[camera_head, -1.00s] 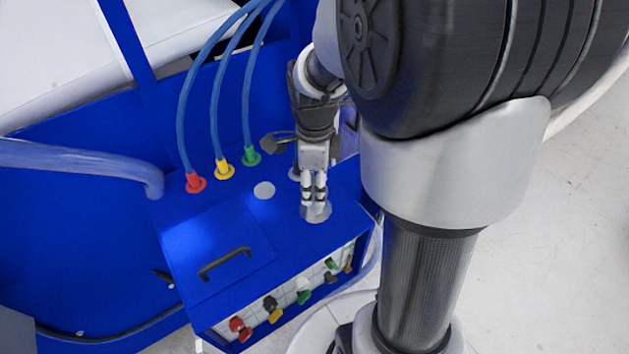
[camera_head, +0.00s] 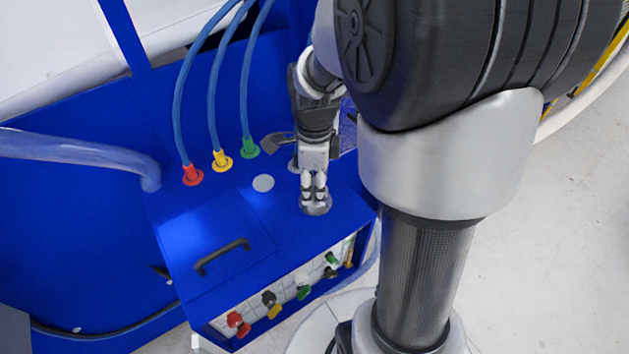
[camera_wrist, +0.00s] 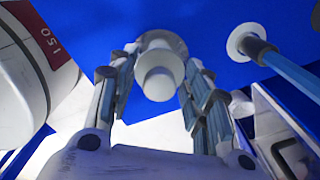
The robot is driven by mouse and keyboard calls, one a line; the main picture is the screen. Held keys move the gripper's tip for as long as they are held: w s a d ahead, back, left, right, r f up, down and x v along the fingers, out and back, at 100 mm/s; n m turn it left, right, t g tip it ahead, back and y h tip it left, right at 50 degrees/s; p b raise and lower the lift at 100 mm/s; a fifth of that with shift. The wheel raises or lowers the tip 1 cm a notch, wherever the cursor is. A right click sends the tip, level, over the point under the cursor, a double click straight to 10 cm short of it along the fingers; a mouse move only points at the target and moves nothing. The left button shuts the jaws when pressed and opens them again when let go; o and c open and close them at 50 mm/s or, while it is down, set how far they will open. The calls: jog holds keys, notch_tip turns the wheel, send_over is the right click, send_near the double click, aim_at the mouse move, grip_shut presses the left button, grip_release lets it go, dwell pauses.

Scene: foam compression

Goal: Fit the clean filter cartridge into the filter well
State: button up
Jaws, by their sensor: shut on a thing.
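My gripper (camera_head: 315,192) points down at the top of the blue cabinet (camera_head: 300,245), near its right side. It is shut on a pale, stepped round piece, which appears to be the filter cartridge (camera_wrist: 158,80). In the wrist view the piece sits between the two fingers, with a wider pale disc behind it. In the head view a grey round rim (camera_head: 317,209) shows at the fingertips, at the cabinet top. The filter well cannot be told apart from this rim, and how deep the cartridge sits is hidden.
A flat grey disc (camera_head: 263,183) lies left of my gripper. Red (camera_head: 192,175), yellow (camera_head: 222,160) and green (camera_head: 250,148) ports carry blue hoses behind it. A black handle (camera_head: 222,257) is on the cabinet top. Several coloured knobs line the front.

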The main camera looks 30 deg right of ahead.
aim_at(314, 192)
jog(key=shift+f+b, duration=1.25)
jog(key=shift+f, duration=0.45)
jog(key=o, duration=1.6)
jog(key=shift+c, duration=0.2)
jog(key=shift+r, duration=0.1)
notch_tip(314, 192, up, 12)
jog(key=shift+f, duration=0.1)
jog(key=s+a+f+n+t+b, duration=0.2)
jog(key=s+a+f+n+b, duration=0.1)
jog(key=n, duration=0.9)
jog(key=s+a+f+n+t+b, duration=0.2)
jog(key=s+a+f+n+b, duration=0.2)
jog(key=s+n, duration=0.6)
jog(key=a+n+b, duration=0.2)
jog(key=a+n, duration=0.1)
jog(key=shift+s+a+t, duration=0.25)
jog(key=shift+s+t, duration=0.05)
